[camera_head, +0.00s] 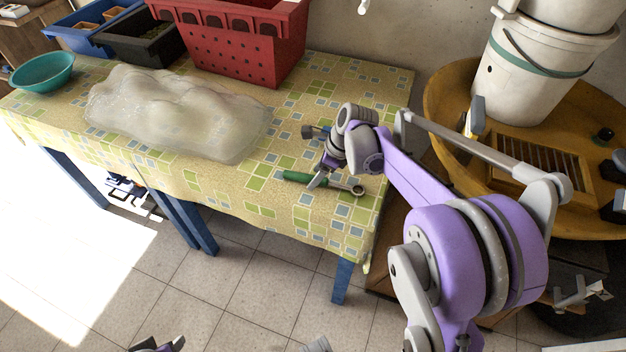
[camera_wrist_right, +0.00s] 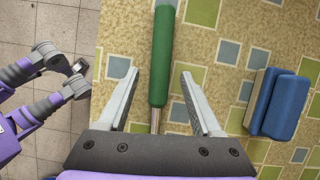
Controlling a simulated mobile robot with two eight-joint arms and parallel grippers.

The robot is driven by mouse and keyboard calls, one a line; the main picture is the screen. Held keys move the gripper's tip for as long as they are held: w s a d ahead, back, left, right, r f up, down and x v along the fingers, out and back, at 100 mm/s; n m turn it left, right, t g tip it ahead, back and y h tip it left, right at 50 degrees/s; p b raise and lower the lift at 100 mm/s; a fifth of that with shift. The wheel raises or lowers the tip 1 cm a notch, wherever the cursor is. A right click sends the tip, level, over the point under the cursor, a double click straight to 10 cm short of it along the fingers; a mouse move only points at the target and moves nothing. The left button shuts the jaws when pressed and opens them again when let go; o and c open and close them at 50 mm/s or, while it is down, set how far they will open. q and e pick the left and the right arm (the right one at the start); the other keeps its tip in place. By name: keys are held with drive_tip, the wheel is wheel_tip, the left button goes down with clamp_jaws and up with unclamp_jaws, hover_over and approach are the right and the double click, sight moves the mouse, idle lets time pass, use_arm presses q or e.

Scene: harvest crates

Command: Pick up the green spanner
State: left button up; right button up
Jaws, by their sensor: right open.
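The green spanner (camera_head: 298,177) lies flat on the patterned tablecloth near the table's front right edge, its metal ring end pointing right. In the right wrist view its green handle (camera_wrist_right: 160,55) runs between the fingers of my right gripper (camera_wrist_right: 158,88), with a gap on each side. In the head view my right gripper (camera_head: 318,180) is over the spanner and hides part of its middle. The right gripper is open and holds nothing. Of my left arm, only a small purple and dark part (camera_head: 160,344) seems to show at the bottom edge; its jaws are unclear.
A blue block-like object (camera_wrist_right: 280,104) lies right of the gripper in the wrist view. A clear plastic bundle (camera_head: 175,115) covers the table's middle. A red crate (camera_head: 245,50), black crate (camera_head: 145,45) and teal bowl (camera_head: 42,72) stand behind. A white bucket (camera_head: 535,75) stands right.

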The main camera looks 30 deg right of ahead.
drive_tip(key=shift+w+a+f, duration=0.1)
drive_tip(key=shift+a+f, duration=0.05)
drive_tip(key=shift+f, duration=0.25)
clamp_jaws()
idle(1.1)
